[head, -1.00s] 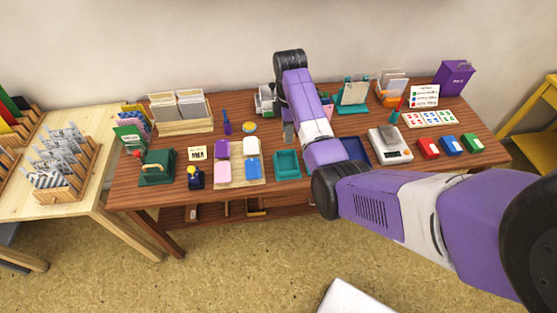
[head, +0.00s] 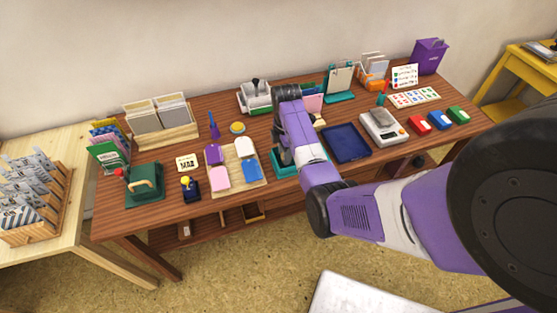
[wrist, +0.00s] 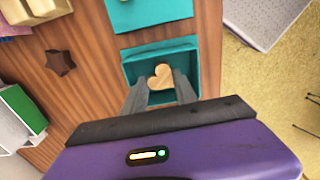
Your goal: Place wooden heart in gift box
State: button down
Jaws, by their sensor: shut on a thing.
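The wooden heart (wrist: 160,78) is light tan and sits between the fingertips of my gripper (wrist: 159,84) in the wrist view. My gripper is shut on it. The teal open box (wrist: 129,69) is around the heart in that view; I cannot tell whether the heart touches its floor. In the head view the teal box (head: 279,170) is near the table's front edge, partly covered by my arm. The heart and fingertips are hidden there.
A dark brown star (wrist: 60,62) lies on the table beside the box. Another flat teal piece (wrist: 150,10) lies close by. In the head view a board with coloured pads (head: 238,174) stands left of the box and a dark blue tray (head: 346,143) right of it.

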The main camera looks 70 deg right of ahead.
jog(key=shift+f, duration=0.55)
jog(key=shift+r, duration=0.1)
jog(key=c, duration=1.3)
grip_release()
jog(key=shift+o, duration=0.2)
notch_tip(320, 180, up, 12)
jog(key=shift+p, duration=0.45)
